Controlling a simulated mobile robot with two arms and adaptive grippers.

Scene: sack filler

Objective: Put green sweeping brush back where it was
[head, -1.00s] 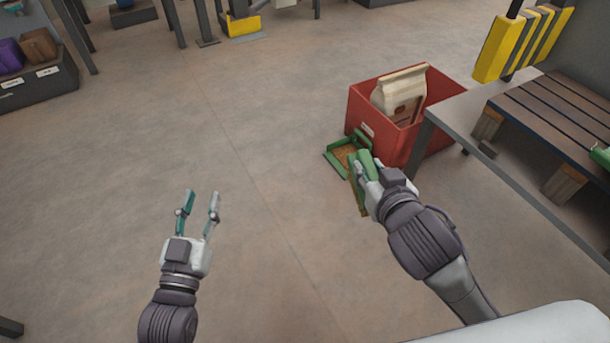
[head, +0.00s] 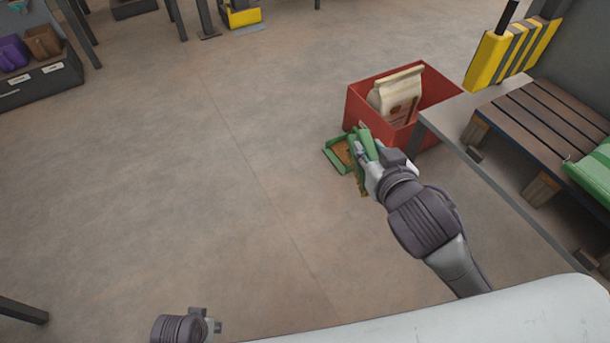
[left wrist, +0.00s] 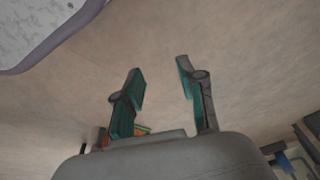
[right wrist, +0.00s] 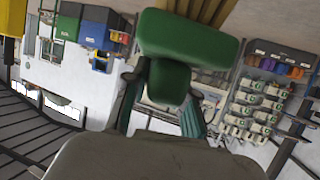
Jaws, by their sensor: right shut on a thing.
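The green sweeping brush (right wrist: 190,38) is between the fingers of my right gripper (right wrist: 165,105), which is shut on it. In the head view the green brush (head: 369,148) and right gripper (head: 371,168) are just in front of the red bin, over a green dustpan (head: 338,158) with brown material in it. Whether the brush touches the dustpan or floor cannot be told. My left gripper (left wrist: 158,95) is open and empty in the left wrist view; in the head view only part of the left arm shows at the bottom edge.
The red bin (head: 361,107) holds a paper sack (head: 398,98). A grey-edged table (head: 470,165) with a dark slatted pallet (head: 530,120) stands to the right, with a green item (head: 592,172) on it. The floor on the left is clear.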

